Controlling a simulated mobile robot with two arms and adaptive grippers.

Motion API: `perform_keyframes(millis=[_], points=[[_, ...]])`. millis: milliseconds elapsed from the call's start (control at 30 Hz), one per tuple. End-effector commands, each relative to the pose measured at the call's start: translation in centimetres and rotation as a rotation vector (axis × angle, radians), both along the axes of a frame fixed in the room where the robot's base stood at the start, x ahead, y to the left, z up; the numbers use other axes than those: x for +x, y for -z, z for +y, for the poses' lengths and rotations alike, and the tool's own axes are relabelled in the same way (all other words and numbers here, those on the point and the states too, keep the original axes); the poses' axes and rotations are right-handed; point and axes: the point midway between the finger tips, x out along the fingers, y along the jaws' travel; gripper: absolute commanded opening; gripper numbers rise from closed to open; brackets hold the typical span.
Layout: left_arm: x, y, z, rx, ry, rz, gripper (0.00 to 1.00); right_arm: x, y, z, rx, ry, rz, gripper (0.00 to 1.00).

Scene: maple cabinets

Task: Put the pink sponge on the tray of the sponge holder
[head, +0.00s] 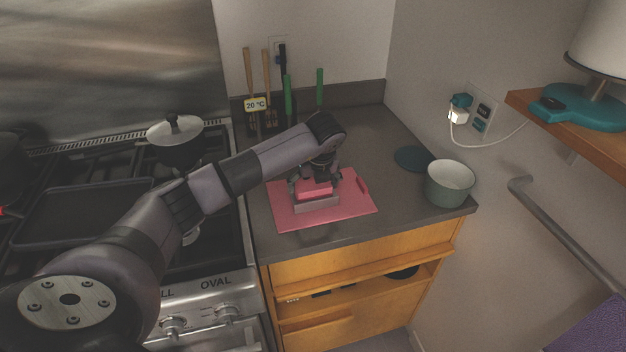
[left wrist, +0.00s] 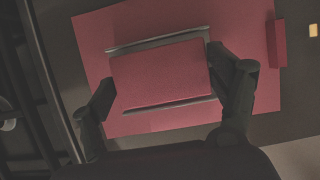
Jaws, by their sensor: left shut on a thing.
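The pink sponge (head: 314,187) is between the fingers of my left gripper (head: 314,185), over the counter beside the stove. It fills the middle of the left wrist view (left wrist: 160,75), with one finger against each short side. The grey sponge holder (head: 317,204) is directly below the sponge; its long edges show on both sides of it in the left wrist view (left wrist: 158,39). I cannot tell whether the sponge touches the holder's tray. The holder stands on a pink cutting board (head: 350,208). My left gripper is shut on the sponge. My right gripper is not in view.
A grey-green pot (head: 450,184) stands at the counter's right edge, with a dark teal disc (head: 412,158) behind it. Utensils in a dark holder (head: 262,119) stand at the back. The stove (head: 80,200) with a lidded pot (head: 176,140) is on the left.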

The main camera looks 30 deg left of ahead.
Motion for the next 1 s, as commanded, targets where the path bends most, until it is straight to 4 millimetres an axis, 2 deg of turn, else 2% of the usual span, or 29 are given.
perform_keyframes(millis=[300,333,600,1000], points=[[0.04,0.41,-0.02,0.000,0.000,-0.001,0.55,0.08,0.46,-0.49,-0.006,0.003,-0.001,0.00],[0.03,0.38,-0.02,0.000,0.000,-0.001,0.81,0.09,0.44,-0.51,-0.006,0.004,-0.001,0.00],[0.04,0.23,-0.02,0.000,0.000,-0.001,0.99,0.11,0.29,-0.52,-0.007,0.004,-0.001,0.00],[0.05,-0.20,-0.01,0.000,0.000,-0.001,1.00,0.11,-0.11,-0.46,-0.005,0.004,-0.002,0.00]])
